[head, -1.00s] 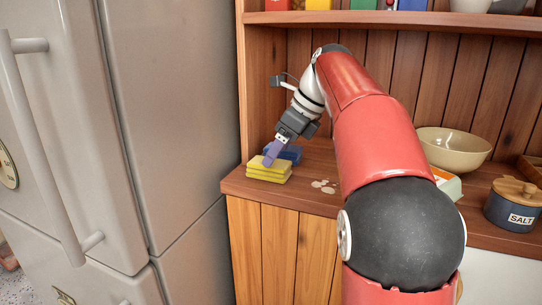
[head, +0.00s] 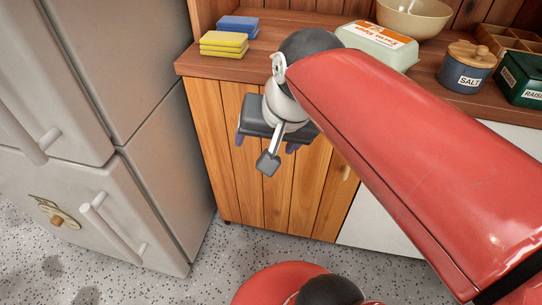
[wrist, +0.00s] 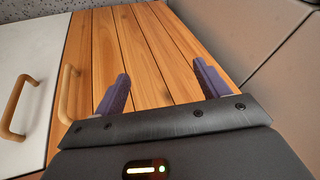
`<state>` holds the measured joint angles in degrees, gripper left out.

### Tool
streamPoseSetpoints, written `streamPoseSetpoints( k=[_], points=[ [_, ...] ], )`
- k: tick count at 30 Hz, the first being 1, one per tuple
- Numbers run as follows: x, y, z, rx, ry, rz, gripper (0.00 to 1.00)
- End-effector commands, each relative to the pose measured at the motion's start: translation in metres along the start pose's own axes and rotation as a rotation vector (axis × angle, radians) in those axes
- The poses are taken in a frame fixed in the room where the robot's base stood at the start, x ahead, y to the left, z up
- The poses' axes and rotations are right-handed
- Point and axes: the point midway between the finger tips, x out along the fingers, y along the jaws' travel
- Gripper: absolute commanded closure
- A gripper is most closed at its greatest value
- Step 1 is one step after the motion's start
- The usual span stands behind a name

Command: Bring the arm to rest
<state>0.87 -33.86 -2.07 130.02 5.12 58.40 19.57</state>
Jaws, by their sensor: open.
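My gripper (head: 266,146) hangs in front of the wooden cabinet door, below the countertop edge, in the head view. Its two purple fingers stand wide apart with nothing between them. In the wrist view my gripper (wrist: 158,90) is open and empty, with the wooden cabinet front (wrist: 150,50) beyond the fingers. My red arm reaches across the right half of the head view and bends down at the dark joint.
Yellow sponges (head: 223,42) and blue sponges (head: 238,25) lie on the countertop (head: 200,65). An egg carton (head: 378,45), a bowl (head: 414,17), a salt jar (head: 467,66) and a green box (head: 522,80) stand farther right. The fridge (head: 120,110) is at left.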

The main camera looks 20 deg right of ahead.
Motion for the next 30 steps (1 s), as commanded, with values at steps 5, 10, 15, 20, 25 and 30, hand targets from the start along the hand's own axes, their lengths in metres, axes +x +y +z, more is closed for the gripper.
streamPoseSetpoints(
  k=[5, 10, 15, 20, 25, 30],
  points=[
    [0.023, 0.024, 0.046, -0.355, 0.051, 0.051, 0.26],
    [0.03, 0.03, 0.056, -0.446, 0.06, 0.066, 0.26],
    [0.03, 0.029, 0.055, -0.444, 0.059, 0.065, 0.26],
    [0.015, 0.025, 0.049, -0.442, 0.058, 0.065, 0.26],
    [-0.002, 0.021, 0.042, -0.44, 0.058, 0.065, 0.26],
    [0.003, 0.022, 0.044, -0.44, 0.057, 0.065, 0.26]
  ],
)
